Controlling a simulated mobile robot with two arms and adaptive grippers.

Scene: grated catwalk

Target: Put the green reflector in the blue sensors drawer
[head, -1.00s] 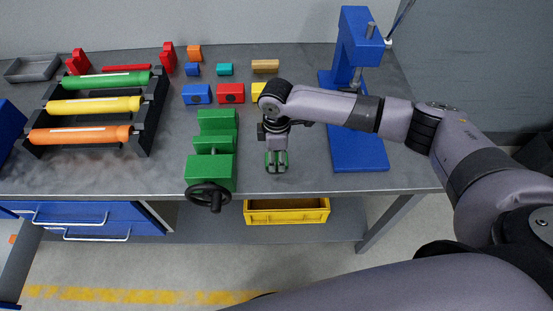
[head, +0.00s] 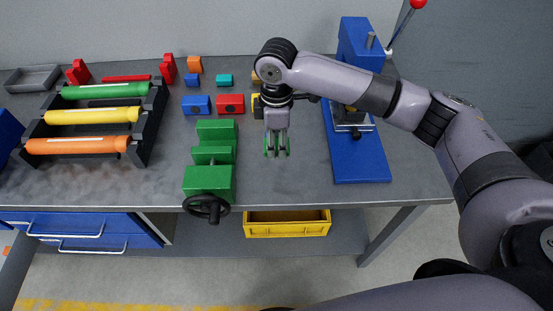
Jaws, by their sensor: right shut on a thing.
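My right gripper (head: 277,153) points down above the bench, right of the green vise. It is shut on a small green thing (head: 267,146), most likely the green reflector, mostly hidden by the fingers. The green shows at both sides of the fingertips. Blue drawers (head: 110,238) with pale bar handles are under the bench at the lower left. No label is readable, so I cannot tell which is the sensors drawer. My left gripper is not in view.
The green vise (head: 208,180) and blue press (head: 360,155) flank the gripper. A black rack (head: 140,150) with coloured rollers stands left. Several small coloured blocks (head: 231,104) lie behind. A yellow bin (head: 287,230) sits below the bench. The front bench surface between vise and press is clear.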

